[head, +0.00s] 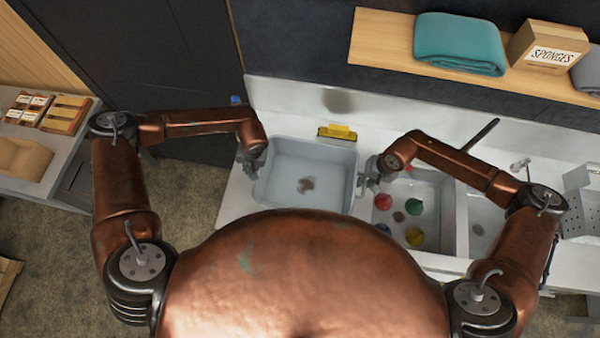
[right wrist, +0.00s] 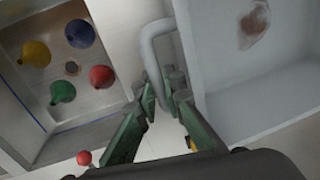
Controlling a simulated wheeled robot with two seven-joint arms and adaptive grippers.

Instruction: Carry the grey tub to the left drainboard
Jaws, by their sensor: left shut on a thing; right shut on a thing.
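The grey tub (head: 312,148) is a pale open box with a brown stain on its floor. In the head view it is over the left drainboard (head: 237,200), left of the sink basins. I cannot tell whether its base touches the drainboard. My left gripper (head: 254,172) is shut at the tub's left side, its grip partly hidden by the wrist. My right gripper (head: 370,178) is shut on the tub's right handle. In the right wrist view the fingers (right wrist: 164,88) close around the grey loop handle (right wrist: 148,45), beside the tub wall (right wrist: 192,70).
A basin (head: 447,205) right of the tub holds several coloured funnels, among them a green one (head: 414,206). A yellow thing (head: 337,132) is behind the tub. A shelf (head: 380,40) with a teal towel (head: 458,42) and sponge box (head: 550,48) hangs above.

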